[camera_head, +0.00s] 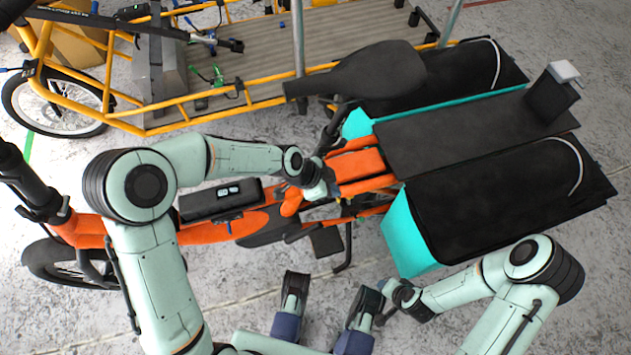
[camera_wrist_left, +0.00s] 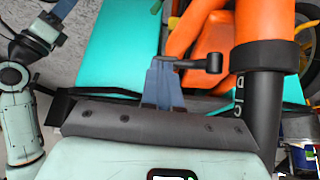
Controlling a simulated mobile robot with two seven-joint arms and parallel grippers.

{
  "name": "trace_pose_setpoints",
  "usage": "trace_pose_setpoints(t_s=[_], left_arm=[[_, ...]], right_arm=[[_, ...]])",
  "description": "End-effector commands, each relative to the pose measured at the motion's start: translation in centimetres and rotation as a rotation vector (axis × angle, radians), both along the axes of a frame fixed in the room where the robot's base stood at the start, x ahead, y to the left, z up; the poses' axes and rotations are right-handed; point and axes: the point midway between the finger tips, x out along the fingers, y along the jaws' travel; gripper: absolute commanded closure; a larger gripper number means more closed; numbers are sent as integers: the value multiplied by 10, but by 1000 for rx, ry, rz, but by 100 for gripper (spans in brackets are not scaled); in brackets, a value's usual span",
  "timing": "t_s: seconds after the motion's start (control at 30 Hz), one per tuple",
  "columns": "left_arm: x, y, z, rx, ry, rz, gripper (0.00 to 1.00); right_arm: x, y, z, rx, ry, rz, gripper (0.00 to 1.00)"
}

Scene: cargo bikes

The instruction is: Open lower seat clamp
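The orange cargo bike (camera_head: 225,228) stands before me, with its black saddle (camera_head: 385,70) on a dark post. In the left wrist view the black clamp collar (camera_wrist_left: 265,57) is around the orange tube (camera_wrist_left: 263,20); a short black lever (camera_wrist_left: 205,64) sticks out from it to the left. My left gripper (camera_head: 320,182) is beside the seat tube. Its blue fingers (camera_wrist_left: 165,75) are close together, tips at the lever's free end; whether the lever is between them is unclear.
A teal-sided cargo box with black covers (camera_head: 480,190) stands on the bike's right. A yellow cargo bike (camera_head: 190,110) with a slatted bed is behind. Bare concrete floor (camera_head: 235,285) lies in front of the orange bike.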

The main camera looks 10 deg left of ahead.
Motion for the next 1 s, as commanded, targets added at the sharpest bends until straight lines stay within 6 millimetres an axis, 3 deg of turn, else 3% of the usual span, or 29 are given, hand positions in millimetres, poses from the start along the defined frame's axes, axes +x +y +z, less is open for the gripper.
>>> trace_pose_setpoints(t_s=[0.67,1.0], left_arm=[[1,-1,0,0,0,-1,100],[6,10,2,0,0,0,100]], right_arm=[[2,-1,-1,-2,-4,-1,57],[1,-1,1,-2,-4,-1,57]])
